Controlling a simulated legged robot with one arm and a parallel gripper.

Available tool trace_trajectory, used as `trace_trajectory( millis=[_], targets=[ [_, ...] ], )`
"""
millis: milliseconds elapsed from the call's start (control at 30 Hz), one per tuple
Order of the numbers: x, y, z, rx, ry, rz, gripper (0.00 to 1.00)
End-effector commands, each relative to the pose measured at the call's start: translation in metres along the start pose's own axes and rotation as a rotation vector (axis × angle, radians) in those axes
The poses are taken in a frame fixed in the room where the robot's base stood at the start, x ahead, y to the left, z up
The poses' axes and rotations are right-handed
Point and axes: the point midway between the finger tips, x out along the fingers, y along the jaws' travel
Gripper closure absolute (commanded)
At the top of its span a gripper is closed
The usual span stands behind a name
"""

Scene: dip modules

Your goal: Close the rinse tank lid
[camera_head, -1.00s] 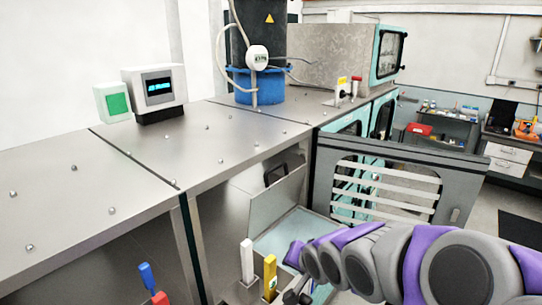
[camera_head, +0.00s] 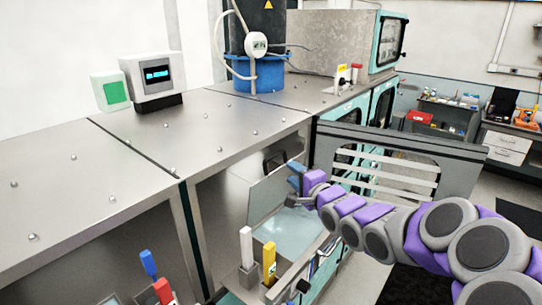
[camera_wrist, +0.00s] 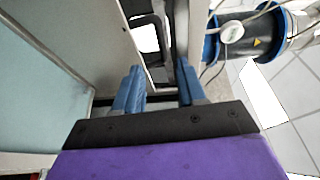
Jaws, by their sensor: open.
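The rinse tank lid (camera_head: 268,195) appears to be the grey panel standing tilted up at the back of an open tank (camera_head: 290,232) under the bench's right part. A dark handle (camera_head: 274,160) shows behind its upper edge. My gripper (camera_head: 294,186) is just right of the lid's upper right corner, above the tank opening. In the wrist view my gripper (camera_wrist: 160,82) has its two blue fingers apart with nothing clearly between them. The dark handle (camera_wrist: 152,38) lies just ahead of them. Contact with the lid cannot be told.
White (camera_head: 246,247), yellow (camera_head: 269,262), blue (camera_head: 148,263) and red (camera_head: 163,291) levers stand at the front. A slotted grey panel (camera_head: 455,175) stands right of the tank, behind my arm. A blue-based drum (camera_head: 255,75) and a display box (camera_head: 153,76) sit on the steel top.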

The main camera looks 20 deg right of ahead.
Motion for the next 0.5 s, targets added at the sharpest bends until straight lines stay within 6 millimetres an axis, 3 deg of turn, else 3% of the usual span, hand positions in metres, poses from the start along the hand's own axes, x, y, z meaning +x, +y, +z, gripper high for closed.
trace_trajectory(
  millis=[100, 500],
  targets=[
    [0.025, 0.002, 0.000, -0.003, -0.002, 0.003, 0.60],
    [0.095, 0.000, -0.001, -0.003, 0.000, 0.001, 0.60]
  ],
)
